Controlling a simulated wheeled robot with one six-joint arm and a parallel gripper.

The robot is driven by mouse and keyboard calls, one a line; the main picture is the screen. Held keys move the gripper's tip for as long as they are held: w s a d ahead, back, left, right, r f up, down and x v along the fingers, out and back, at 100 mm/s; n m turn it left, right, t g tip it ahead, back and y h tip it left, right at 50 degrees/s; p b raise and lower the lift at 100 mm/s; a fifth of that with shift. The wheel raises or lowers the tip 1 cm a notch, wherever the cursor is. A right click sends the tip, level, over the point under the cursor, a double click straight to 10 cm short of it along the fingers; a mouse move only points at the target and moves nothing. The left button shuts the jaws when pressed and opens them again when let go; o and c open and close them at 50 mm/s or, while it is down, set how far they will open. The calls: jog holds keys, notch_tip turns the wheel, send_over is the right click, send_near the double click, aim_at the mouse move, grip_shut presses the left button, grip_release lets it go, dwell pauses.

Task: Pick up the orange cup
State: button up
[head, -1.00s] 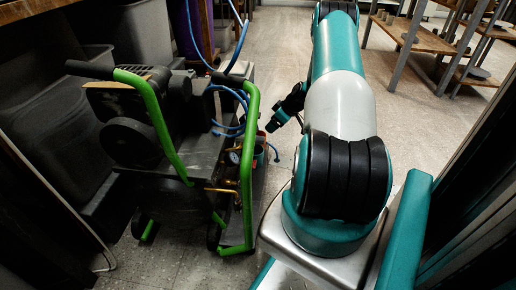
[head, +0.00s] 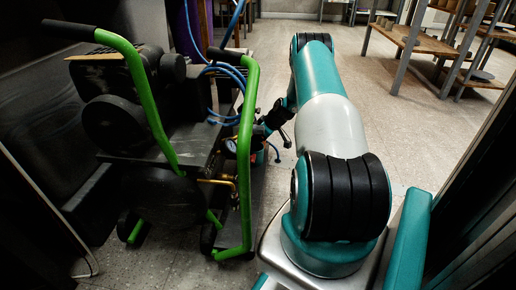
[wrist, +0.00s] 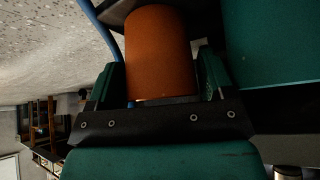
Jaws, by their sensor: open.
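The orange cup (wrist: 158,50) fills the upper middle of the wrist view, between the two fingers of my gripper (wrist: 161,82). The fingers are open, one on each side of the cup, and I cannot tell whether either touches it. The cup's upper end in the picture lies against a dark surface. In the head view my gripper (head: 277,119) is beside the machine's right green handle, and the cup cannot be made out clearly there.
A dark wheeled machine with green handles (head: 152,105) and blue hoses (head: 224,72) stands left of my arm. A large teal shape (wrist: 272,40) is close to the gripper in the wrist view. Wooden shelving (head: 415,40) stands back right. Floor (head: 385,105) is clear right of my arm.

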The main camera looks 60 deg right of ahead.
jog(key=shift+c, duration=0.3)
jog(key=c, duration=0.5)
jog(key=shift+r+p, duration=0.1)
jog(key=shift+p, duration=0.25)
jog(key=shift+r+p, duration=0.35)
jog(key=shift+p, duration=0.35)
jog(key=shift+s+d+f+p, duration=0.1)
jog(key=shift+s+d+p, duration=0.15)
jog(key=shift+s+p, duration=1.95)
jog(key=shift+s+d+f+p, duration=0.1)
jog(key=shift+s+d+p, duration=0.35)
jog(key=shift+s, duration=3.4)
jog(key=shift+s+d+p, duration=0.1)
jog(key=shift+s+p, duration=1.45)
jog(key=shift+s, duration=1.45)
